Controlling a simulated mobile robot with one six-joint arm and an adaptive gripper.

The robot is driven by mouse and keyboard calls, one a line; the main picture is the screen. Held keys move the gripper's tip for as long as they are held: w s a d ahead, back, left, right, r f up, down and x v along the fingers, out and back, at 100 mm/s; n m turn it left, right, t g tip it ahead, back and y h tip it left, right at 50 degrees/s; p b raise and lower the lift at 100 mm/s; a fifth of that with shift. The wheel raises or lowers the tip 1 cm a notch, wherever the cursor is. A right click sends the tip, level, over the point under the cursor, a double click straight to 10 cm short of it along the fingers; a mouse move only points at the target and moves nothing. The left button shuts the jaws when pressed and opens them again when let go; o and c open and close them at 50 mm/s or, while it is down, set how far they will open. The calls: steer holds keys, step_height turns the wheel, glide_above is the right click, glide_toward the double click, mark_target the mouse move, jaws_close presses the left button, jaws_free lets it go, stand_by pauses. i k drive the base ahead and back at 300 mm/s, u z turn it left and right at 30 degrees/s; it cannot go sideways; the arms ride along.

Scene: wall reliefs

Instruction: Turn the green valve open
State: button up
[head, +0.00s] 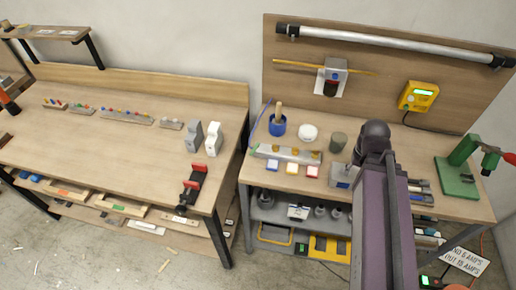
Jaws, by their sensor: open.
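A grey bar-shaped block (289,153) lies near the front left of the right workbench, with brass-coloured fittings along it. A small green part (255,149) shows at its left end and looks like the green valve's handle. It is too small to tell how the handle is turned. My purple arm rises from the bottom right over this bench, to the right of the block. My gripper cannot be made out; it seems hidden behind the arm.
Blue, yellow and red square pieces (292,169) lie before the block. A blue cup (277,125), a white round object (308,133) and a grey-green cylinder (338,141) stand behind it. A green press (458,174) stands at right. Another workbench (90,140) is at left.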

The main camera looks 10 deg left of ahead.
mark_target(256, 146)
steer(key=z, duration=0.1)
steer(key=k, duration=1.15)
steer(key=u, duration=0.75)
steer(key=i, duration=1)
